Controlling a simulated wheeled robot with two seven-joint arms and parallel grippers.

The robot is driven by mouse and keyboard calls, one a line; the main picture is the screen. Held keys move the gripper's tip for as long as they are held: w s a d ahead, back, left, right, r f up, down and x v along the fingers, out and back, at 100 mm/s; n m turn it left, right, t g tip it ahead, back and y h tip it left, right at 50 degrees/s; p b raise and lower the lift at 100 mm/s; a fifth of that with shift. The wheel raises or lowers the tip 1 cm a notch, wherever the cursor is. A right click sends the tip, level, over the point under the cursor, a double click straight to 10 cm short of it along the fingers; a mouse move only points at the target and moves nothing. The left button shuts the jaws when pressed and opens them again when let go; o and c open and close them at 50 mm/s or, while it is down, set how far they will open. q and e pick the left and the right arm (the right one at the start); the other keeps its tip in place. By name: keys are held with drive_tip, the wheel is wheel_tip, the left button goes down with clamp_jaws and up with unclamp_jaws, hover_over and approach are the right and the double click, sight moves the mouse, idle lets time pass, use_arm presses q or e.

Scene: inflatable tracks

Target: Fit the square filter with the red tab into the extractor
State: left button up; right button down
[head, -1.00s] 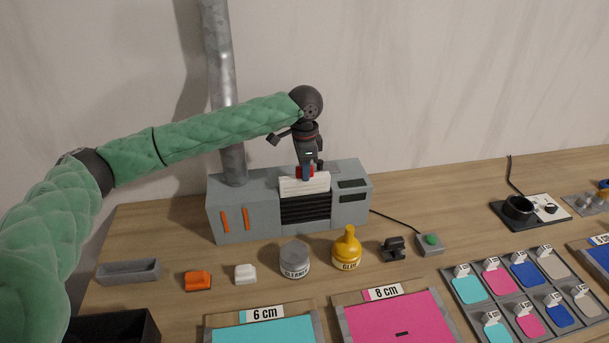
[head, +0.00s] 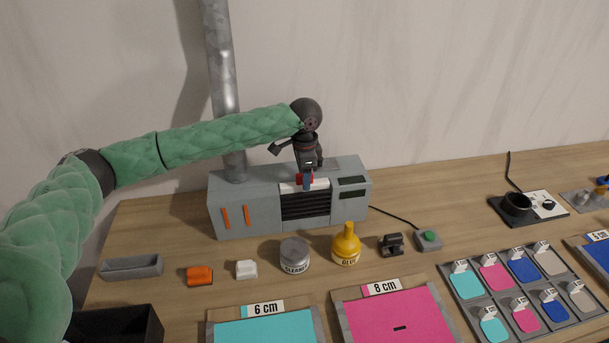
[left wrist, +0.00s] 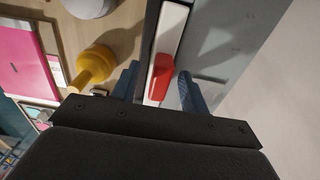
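The square filter (head: 290,187) is white with a red tab (left wrist: 162,80). In the head view it sits down in the top of the grey extractor (head: 352,207), with only its upper edge and tab showing. The wrist view shows the filter's white edge (left wrist: 166,42) lying along the slot. My left gripper (head: 307,181) is over the extractor, pointing down at the tab. In the wrist view its blue fingers stand either side of the red tab, with a gap on both sides, so it looks open. The filter's lower part is hidden inside the extractor. My right gripper is not in view.
A metal duct (head: 222,80) rises behind the extractor's left part. A grey tin (head: 294,252), a yellow glue bottle (head: 346,246), a black clamp-like piece (head: 391,243) and a green button box (head: 428,239) stand in front. Pink (head: 395,320) and teal (head: 265,333) trays lie nearer.

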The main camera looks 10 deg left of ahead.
use_arm(q)
drive_tip(key=shift+r, duration=0.1)
drive_tip(key=shift+r, duration=0.2)
wheel_tip(320, 180, up, 12)
drive_tip(key=b, duration=0.4)
drive_tip(key=shift+f+b, duration=0.15)
drive_tip(key=shift+b, duration=0.25)
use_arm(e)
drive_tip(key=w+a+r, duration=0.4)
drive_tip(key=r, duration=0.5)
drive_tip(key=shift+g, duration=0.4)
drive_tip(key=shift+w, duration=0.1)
